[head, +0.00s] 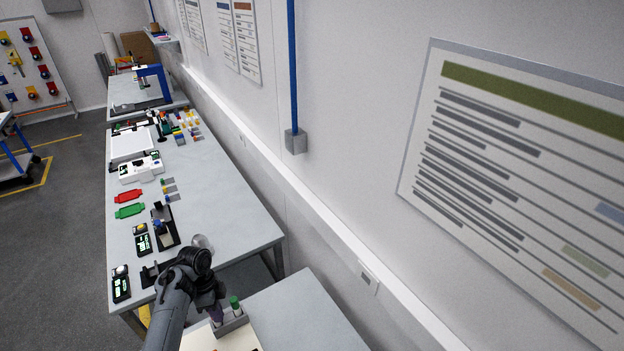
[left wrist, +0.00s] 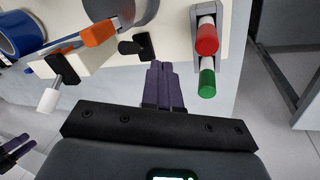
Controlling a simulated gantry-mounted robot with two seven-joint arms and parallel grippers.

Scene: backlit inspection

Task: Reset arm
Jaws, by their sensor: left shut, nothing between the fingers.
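My left gripper (head: 217,314) is at the bottom of the head view, low over the near bench beside a grey holder (head: 230,322). In the left wrist view its purple fingers (left wrist: 163,84) are pressed together, with nothing between them. A red-capped piece (left wrist: 207,40) and a green-capped piece (left wrist: 207,84) stand to the right of the fingertips, apart from them. The green one also shows in the head view (head: 235,304). Purple fingers that look like my right gripper (left wrist: 14,152) are cut off at the left edge of the wrist view; their opening is unclear.
In the wrist view, an orange-ended piece (left wrist: 98,35), a white-tipped black piece (left wrist: 56,85) and a blue roll (left wrist: 20,35) lie left of the fingers. A long grey bench (head: 212,205) with several devices runs back along the wall. The near bench's right side (head: 305,318) is clear.

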